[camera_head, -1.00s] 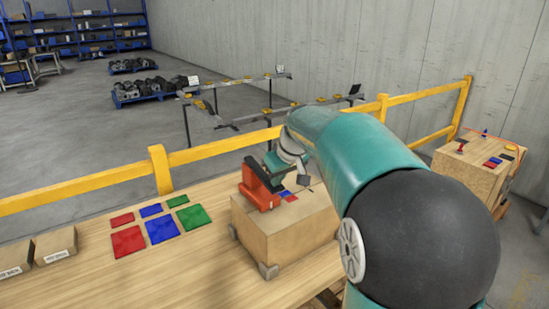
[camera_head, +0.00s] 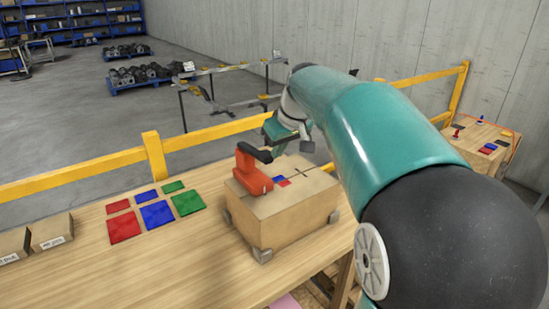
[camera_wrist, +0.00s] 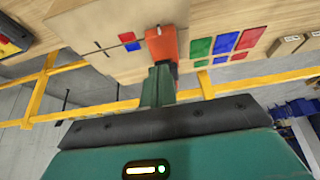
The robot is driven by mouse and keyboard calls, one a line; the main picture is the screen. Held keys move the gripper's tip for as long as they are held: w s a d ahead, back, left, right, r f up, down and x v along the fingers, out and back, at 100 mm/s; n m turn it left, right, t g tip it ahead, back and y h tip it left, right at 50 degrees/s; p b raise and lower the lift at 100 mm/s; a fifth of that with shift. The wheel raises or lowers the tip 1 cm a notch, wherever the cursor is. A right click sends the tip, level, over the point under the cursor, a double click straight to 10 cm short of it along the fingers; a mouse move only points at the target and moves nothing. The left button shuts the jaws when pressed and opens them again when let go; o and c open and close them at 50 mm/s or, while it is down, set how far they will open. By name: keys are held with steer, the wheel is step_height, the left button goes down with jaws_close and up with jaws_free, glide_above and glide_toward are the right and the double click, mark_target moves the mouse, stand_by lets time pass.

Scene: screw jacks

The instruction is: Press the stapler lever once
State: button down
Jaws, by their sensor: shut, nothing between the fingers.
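A red-orange stapler (camera_head: 252,174) stands upright on a cardboard box (camera_head: 283,213). Its black lever (camera_head: 256,153) sticks out from the top toward the right. The stapler also shows in the wrist view (camera_wrist: 162,44), just beyond my fingers, which cover part of it. My green gripper (camera_head: 276,151) is shut and empty. In the head view it is close to the lever's right end, and a small gap or light contact cannot be told apart. Its fingers also show in the wrist view (camera_wrist: 159,72).
Small red and blue pieces (camera_head: 281,182) lie on the box beside the stapler. Red, blue and green plates (camera_head: 156,215) and small cartons (camera_head: 50,233) lie to the left on the wooden table (camera_head: 180,270). A yellow rail (camera_head: 90,165) runs behind.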

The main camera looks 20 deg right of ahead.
steer(key=s+v, duration=0.1)
steer(key=v, duration=0.5)
steer(key=shift+d, duration=0.1)
stand_by(0.6)
steer(key=s+a+f, duration=0.4)
steer(key=s+f, duration=0.1)
steer(key=s, duration=0.2)
steer(key=s+a+f+m, duration=0.1)
steer(key=s+a+f, duration=0.3)
steer(key=s, duration=0.4)
steer(key=s+a+f+m+h, duration=0.1)
steer(key=s+a+f, duration=0.4)
steer(key=s, duration=0.2)
steer(key=shift+s+f, duration=0.25)
steer(key=shift+f, duration=0.05)
